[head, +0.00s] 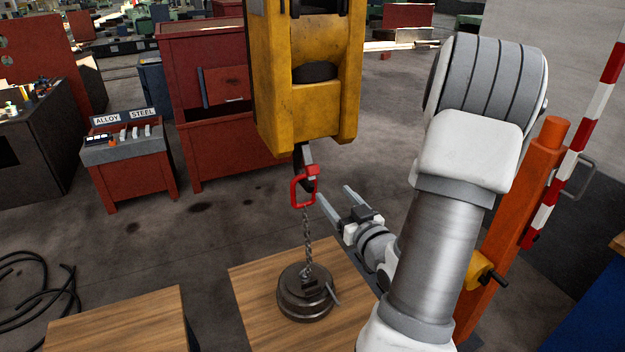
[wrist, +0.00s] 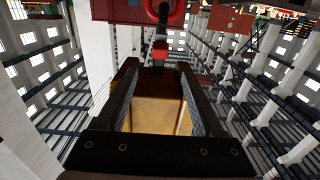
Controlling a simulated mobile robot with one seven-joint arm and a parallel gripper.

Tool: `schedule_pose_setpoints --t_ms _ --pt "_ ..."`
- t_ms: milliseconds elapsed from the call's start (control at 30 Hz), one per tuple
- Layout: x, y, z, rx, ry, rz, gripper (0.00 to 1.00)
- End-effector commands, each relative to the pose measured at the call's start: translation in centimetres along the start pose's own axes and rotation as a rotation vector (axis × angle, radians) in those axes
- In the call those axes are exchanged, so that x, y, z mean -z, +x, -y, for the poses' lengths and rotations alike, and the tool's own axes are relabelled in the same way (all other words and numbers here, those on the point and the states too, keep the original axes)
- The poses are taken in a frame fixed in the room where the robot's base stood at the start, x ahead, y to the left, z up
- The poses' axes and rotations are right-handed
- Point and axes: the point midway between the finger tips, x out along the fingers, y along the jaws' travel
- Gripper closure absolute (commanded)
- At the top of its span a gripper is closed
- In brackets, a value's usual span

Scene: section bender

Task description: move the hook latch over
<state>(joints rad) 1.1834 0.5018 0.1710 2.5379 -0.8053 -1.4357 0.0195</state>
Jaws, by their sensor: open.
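A dark hook (head: 298,160) hangs below a yellow hoist block (head: 305,110). A small latch piece (head: 307,156), grey with red at its lower end, sits at the hook's mouth. A red link (head: 303,190) hangs from the hook, with a chain (head: 307,232) running down to a round dark metal weight (head: 305,295). My gripper (head: 337,194) is open and empty, just right of the red link and apart from it. In the wrist view my gripper (wrist: 156,64) has a red and dark piece (wrist: 160,50) just beyond and between its fingertips; exact contact cannot be told.
The weight stands on a wooden top (head: 255,290); another wooden top (head: 120,325) lies to the left. An orange post (head: 520,220) stands right of my arm. A red control box (head: 127,160) and red cabinet (head: 225,100) stand behind left. Black cables (head: 35,300) lie on the floor.

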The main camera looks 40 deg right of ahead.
Motion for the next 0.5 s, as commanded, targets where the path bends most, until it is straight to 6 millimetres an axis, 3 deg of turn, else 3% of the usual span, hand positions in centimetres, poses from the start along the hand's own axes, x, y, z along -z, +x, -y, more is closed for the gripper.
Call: schedule_pose_setpoints --t_ms 267,500 --pt "-0.3 1.5 0.1 -0.002 -0.002 -0.005 0.3" --pt "0.3 7.2 0.2 0.001 0.003 -0.003 0.3"
